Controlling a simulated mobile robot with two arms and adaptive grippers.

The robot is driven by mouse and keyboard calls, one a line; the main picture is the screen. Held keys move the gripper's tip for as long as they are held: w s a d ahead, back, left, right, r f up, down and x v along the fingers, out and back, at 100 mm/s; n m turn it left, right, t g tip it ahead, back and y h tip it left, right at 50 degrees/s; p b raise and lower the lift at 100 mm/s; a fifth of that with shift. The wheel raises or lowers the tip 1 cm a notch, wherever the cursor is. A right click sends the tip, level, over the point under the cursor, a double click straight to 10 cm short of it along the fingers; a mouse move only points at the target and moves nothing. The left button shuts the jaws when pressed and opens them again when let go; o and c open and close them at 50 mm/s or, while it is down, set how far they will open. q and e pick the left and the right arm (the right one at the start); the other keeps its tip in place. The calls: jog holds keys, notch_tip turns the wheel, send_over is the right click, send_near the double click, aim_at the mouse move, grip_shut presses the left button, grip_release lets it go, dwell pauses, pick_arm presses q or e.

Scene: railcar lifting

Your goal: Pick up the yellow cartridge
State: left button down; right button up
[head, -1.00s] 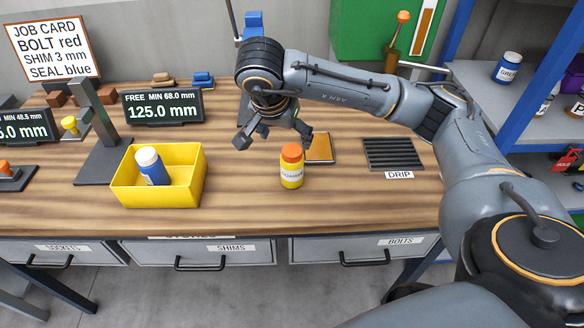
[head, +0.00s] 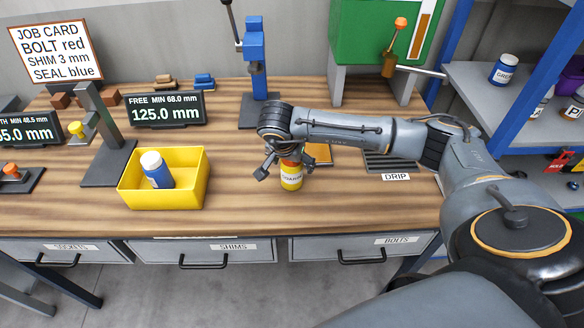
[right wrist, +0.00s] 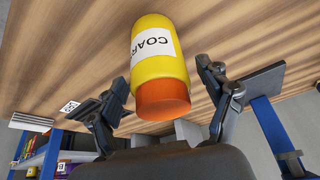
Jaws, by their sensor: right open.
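The yellow cartridge (head: 291,178) stands upright on the wooden bench, with an orange cap and a white label. In the right wrist view the cartridge (right wrist: 158,60) shows its label, partly readable as "COAR", and its orange cap nearest the camera. My right gripper (head: 283,172) is open above the cartridge and hides part of its cap. In the right wrist view its two fingers (right wrist: 172,92) are spread on either side of the cap, with visible gaps. My left gripper is not in view.
A yellow bin (head: 196,187) holding a blue bottle (head: 156,170) stands left of the cartridge. The bench front edge is close by.

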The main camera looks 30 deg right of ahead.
jog(key=c, duration=1.4)
jog(key=shift+r, duration=0.1)
